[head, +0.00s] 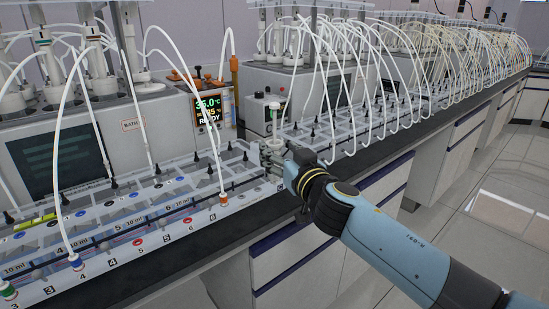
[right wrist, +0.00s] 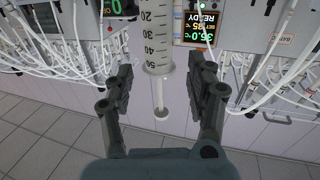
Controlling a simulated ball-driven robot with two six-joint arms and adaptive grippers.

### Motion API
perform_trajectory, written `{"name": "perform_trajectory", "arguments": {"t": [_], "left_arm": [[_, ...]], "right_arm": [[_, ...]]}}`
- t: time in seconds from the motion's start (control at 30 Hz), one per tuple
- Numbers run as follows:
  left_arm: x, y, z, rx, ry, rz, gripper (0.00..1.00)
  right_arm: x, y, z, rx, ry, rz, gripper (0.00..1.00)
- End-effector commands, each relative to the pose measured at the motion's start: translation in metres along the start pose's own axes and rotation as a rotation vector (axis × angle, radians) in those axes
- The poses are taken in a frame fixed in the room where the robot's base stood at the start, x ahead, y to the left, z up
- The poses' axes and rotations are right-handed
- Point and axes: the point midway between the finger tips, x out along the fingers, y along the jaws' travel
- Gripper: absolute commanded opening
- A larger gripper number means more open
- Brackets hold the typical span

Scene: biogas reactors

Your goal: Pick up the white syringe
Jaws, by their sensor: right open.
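My right gripper (right wrist: 161,78) is open, with one finger on each side of the syringe and a visible gap on both sides. My left gripper is not in view.
Clear racks with numbered slots (head: 130,215) run along the bench. Several white tubes arch over the racks on both sides of my right gripper. The aisle floor (head: 500,190) at the right is free.

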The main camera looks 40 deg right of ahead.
Motion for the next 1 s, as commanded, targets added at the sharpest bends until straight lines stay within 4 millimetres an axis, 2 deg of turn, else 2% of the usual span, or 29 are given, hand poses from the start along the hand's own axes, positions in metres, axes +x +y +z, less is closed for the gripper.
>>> {"name": "perform_trajectory", "arguments": {"t": [0.1, 0.2, 0.47, 0.87, 1.0], "left_arm": [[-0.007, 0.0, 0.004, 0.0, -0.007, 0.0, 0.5], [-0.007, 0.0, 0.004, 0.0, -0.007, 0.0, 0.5], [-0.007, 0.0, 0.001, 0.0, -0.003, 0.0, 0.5], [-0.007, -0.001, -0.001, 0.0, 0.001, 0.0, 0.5], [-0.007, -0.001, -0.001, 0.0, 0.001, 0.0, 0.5]], "right_arm": [[0.021, 0.002, -0.004, -0.001, 0.001, 0.001, 0.56], [0.033, 0.001, -0.003, 0.0, 0.002, 0.001, 0.56], [0.037, 0.001, -0.001, 0.001, 0.0, 0.0, 0.56], [0.036, 0.001, -0.001, 0.0, 0.0, 0.0, 0.06], [0.036, 0.001, -0.002, 0.0, 0.001, 0.0, 0.05]]}}
